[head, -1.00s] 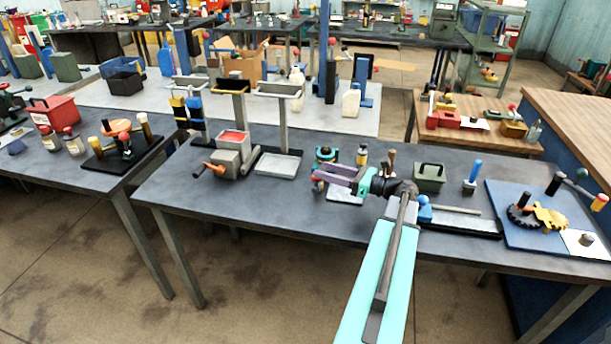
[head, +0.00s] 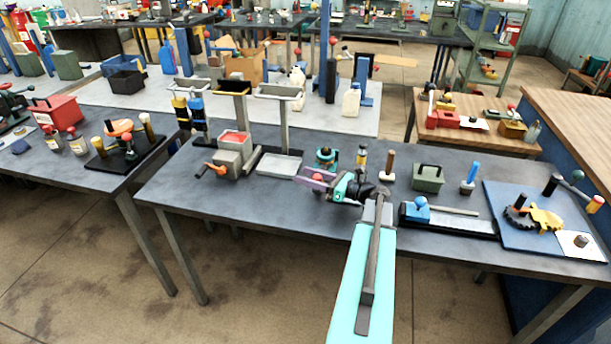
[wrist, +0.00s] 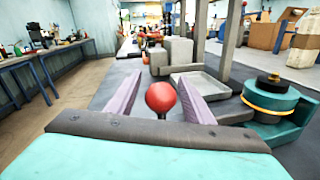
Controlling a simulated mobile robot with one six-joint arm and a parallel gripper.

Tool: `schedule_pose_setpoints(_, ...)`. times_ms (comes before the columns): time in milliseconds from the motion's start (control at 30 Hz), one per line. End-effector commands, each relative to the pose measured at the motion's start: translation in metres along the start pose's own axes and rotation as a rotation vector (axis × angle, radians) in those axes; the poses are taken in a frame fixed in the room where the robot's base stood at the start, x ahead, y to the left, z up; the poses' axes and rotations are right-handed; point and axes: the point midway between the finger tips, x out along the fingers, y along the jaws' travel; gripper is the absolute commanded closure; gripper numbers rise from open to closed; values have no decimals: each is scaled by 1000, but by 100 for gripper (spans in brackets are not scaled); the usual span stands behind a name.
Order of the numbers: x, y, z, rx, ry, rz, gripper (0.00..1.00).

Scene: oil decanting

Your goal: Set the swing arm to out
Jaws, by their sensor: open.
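A red ball knob (wrist: 161,97) on a short dark stem stands between my gripper's fingers in the wrist view. It also shows between the fingers in the head view (head: 317,177). My gripper (wrist: 160,82) is open, with one purple finger on each side of the knob; I cannot tell whether either touches it. A teal fixture (wrist: 272,108) with a black and orange top stands just right of the fingers, and shows behind the gripper in the head view (head: 325,158). The knob's lower mount is hidden, so I cannot tell whether it belongs to the swing arm.
A grey box with an orange crank (head: 232,158) and a pale tray (head: 280,165) stand to the left. The table's front left is clear.

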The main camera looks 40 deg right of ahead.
Motion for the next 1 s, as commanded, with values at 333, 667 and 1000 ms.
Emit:
schedule_pose_setpoints(333, 4, 0, 0, 0, 0, 0, 53)
schedule_pose_setpoints(667, 4, 0, 0, 0, 0, 0, 100)
schedule_pose_setpoints(1000, 6, -5, 0, 0, 3, 14, 100)
